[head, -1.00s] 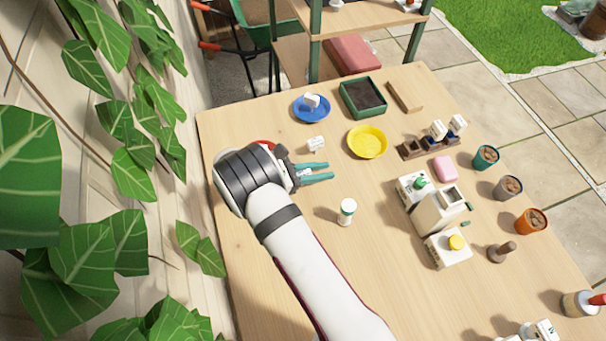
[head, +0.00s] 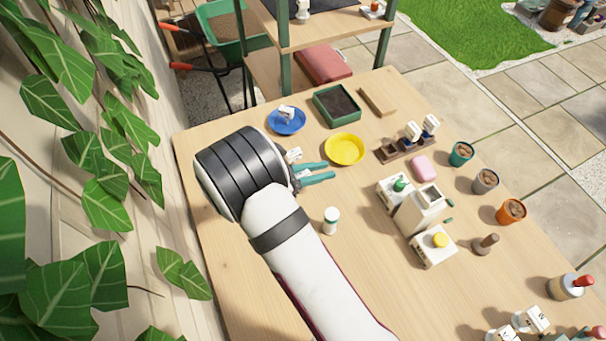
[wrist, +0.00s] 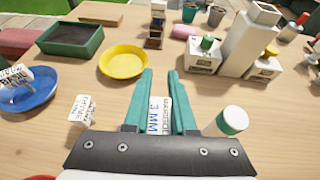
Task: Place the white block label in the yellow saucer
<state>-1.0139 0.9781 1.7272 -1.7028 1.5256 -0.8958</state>
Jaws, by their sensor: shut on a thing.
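My gripper (head: 318,173) is shut on a white block label (wrist: 159,115), which shows between the teal fingers (wrist: 160,100) in the wrist view with "3 MM" printed on it. The yellow saucer (head: 344,149) is empty on the table, ahead of my fingertips; it also shows in the wrist view (wrist: 123,63), ahead and left. A second white label (wrist: 80,107) stands on the table left of the gripper; my arm partly covers it in the head view. Another white label (head: 286,113) sits in the blue saucer (head: 273,127).
A green soil tray (head: 337,106) stands behind the saucers. A white-topped bottle (head: 331,220) is close to the right of my gripper. A dark wooden holder (head: 389,153), pink block (head: 423,168) and white dispenser (head: 418,212) stand to the right. Bare table surrounds the yellow saucer's near side.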

